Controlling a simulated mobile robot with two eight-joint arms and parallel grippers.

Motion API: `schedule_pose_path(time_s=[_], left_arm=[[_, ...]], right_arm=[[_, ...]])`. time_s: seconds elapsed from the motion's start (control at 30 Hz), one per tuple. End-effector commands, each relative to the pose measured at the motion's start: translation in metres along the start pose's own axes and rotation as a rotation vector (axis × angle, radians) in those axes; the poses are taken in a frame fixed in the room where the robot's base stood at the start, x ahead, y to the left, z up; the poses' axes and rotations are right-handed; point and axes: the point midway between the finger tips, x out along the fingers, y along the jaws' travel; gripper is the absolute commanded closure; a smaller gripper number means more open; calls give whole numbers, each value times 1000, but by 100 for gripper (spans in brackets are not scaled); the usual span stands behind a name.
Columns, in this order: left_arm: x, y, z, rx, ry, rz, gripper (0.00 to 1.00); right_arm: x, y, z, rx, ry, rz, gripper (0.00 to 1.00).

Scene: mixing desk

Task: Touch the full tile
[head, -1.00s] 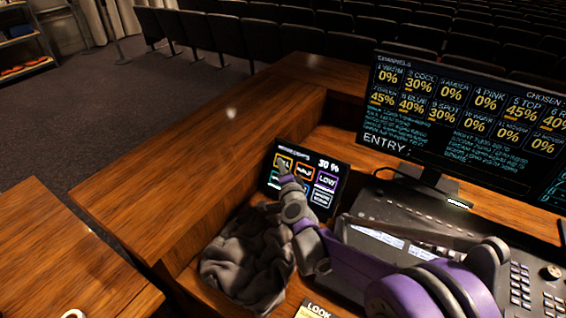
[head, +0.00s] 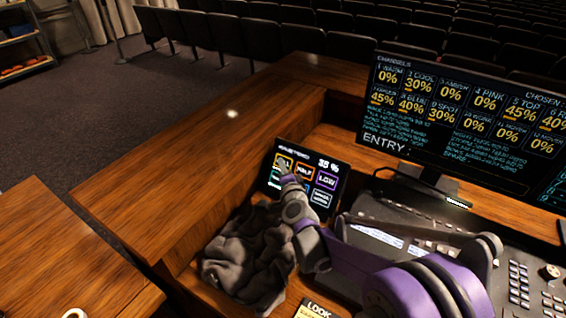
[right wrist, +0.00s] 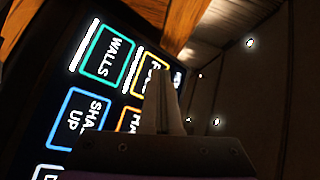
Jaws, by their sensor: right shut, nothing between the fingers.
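The full tile (head: 283,161) is the yellow-outlined tile at the upper left of a dark touch panel (head: 333,170). Its label is partly covered by my right gripper (head: 285,171). In the right wrist view, the yellow full tile (right wrist: 152,62) shows sideways, partly behind my shut fingers (right wrist: 163,82). The fingertips are at or just in front of the tile; I cannot tell whether they touch. The panel reads 35 %. An orange half tile and a purple low tile are beside it. The green walls tile (right wrist: 107,56) also shows. My left gripper is out of view.
A crumpled grey cloth (head: 240,262) lies below the panel, near my right arm. A large monitor (head: 470,155) and a lighting console (head: 480,235) stand to the right. The wooden ledge (head: 200,170) at left is clear.

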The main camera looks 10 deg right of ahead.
Motion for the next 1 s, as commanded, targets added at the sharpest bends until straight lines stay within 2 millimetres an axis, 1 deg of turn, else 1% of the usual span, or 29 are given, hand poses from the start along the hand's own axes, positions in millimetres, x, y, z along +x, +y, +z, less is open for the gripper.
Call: schedule_pose_path(time_s=[0.17,0.5,0.83,1.0], left_arm=[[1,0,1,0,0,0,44],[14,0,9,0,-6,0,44],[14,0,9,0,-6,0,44],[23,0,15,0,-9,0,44]], right_arm=[[0,0,0,0,1,0,100],[-10,-5,8,0,-1,0,100],[-11,-8,8,0,0,0,100],[-20,-13,15,1,-2,0,100]])
